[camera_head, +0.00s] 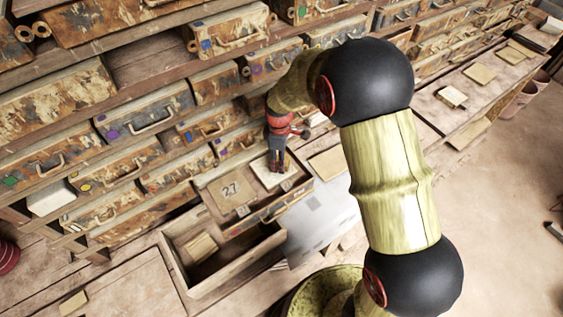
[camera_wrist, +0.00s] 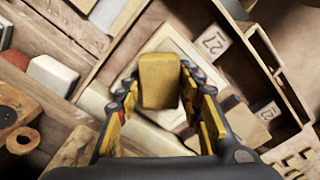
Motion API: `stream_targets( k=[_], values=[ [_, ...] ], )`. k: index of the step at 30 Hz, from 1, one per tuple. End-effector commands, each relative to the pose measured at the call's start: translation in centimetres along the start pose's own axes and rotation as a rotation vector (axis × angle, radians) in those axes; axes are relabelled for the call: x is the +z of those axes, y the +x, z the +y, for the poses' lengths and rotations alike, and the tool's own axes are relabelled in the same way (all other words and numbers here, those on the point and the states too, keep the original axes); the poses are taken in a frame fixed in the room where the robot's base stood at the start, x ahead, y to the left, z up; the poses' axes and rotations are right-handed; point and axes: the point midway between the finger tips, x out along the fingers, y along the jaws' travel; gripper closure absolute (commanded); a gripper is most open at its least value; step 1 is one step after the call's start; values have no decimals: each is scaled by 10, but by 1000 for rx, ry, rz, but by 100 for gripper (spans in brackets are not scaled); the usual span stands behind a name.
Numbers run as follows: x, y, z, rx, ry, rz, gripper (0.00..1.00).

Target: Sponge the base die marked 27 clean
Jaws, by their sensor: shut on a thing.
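My gripper (camera_head: 277,168) points down over a pale square slab (camera_head: 262,178) in an open drawer. In the wrist view its fingers (camera_wrist: 160,95) are shut on a yellow-brown sponge block (camera_wrist: 158,72). The slab (camera_wrist: 181,42) lies beneath the sponge, partly hidden by it and the fingers. I cannot tell whether the sponge touches it. A small pale tag marked 27 (camera_wrist: 213,41) stands beside the slab. In the head view, a large 27 shows on a brown square plate (camera_head: 226,203) left of the slab.
A lower open drawer (camera_head: 272,246) holds a small tan block (camera_head: 201,246). Racks of worn drawers rise behind. Another small numbered tag (camera_wrist: 266,112) shows in the wrist view. Flat tiles (camera_head: 480,74) lie on the bench at the right. The floor at the right is mostly clear.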

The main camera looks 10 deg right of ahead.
Motion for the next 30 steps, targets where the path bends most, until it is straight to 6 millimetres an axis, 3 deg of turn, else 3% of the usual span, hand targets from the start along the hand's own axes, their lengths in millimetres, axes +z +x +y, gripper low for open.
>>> stream_targets(
  k=[30],
  values=[
    [-16, 3, 16, -1, -1, -1, 80]
  ],
)
